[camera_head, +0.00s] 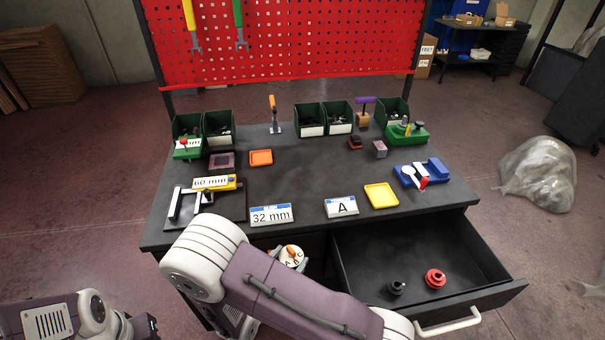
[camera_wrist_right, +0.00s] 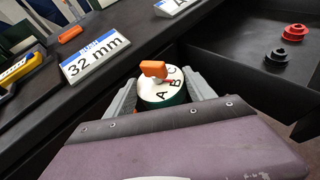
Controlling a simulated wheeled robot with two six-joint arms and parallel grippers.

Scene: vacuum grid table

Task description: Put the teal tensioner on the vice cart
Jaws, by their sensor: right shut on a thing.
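My right gripper (camera_wrist_right: 164,90) is shut on a round piece with a dark green-teal body, a white face lettered A, B, C and an orange knob, which I take to be the teal tensioner (camera_wrist_right: 160,98). In the head view its white face (camera_head: 291,256) shows above my right arm, just off the table's front edge and left of the open drawer; my arm hides most of the gripper. I cannot pick out a vice cart for certain. My left arm shows at the lower left, but its fingers do not.
The dark table (camera_head: 300,184) holds a 32 mm sign (camera_head: 271,215), an A sign (camera_head: 341,206), a yellow tray (camera_head: 381,195), a blue fixture (camera_head: 435,170) and green bins (camera_head: 309,119). The open drawer (camera_head: 463,297) holds a black knob (camera_head: 396,288) and red knob (camera_head: 435,279). The table's middle is clear.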

